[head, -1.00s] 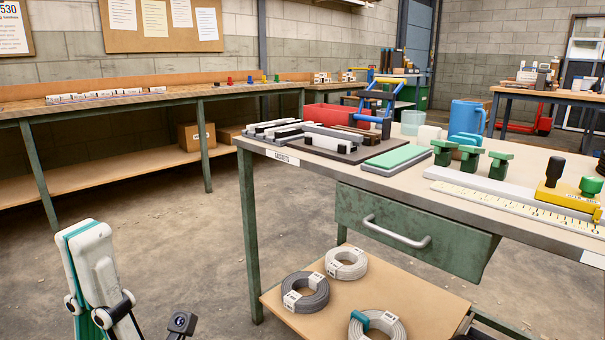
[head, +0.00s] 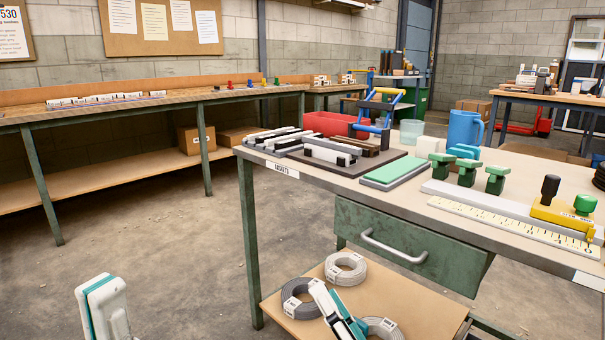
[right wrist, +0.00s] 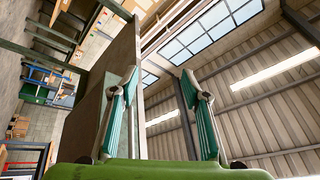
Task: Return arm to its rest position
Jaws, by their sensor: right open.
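My left gripper (head: 105,308) shows at the bottom left of the head view, white with a teal strip, over the floor. Only its upper part is in frame, so its opening cannot be told. My right gripper (head: 338,312) shows at the bottom centre, in front of the coils on the lower shelf and partly covering them. In the right wrist view the right gripper (right wrist: 160,85) is open, with its two teal-padded fingers wide apart and nothing between them. My arm links are mostly out of view.
The workbench (head: 340,182) carries green-handled parts (head: 467,172), a yellow block (head: 563,214), a blue jug (head: 465,128) and a red bin (head: 335,124). Its drawer (head: 412,243) is shut. Wire coils (head: 346,267) lie on the lower shelf (head: 420,305). Floor (head: 170,260) left of the bench is clear.

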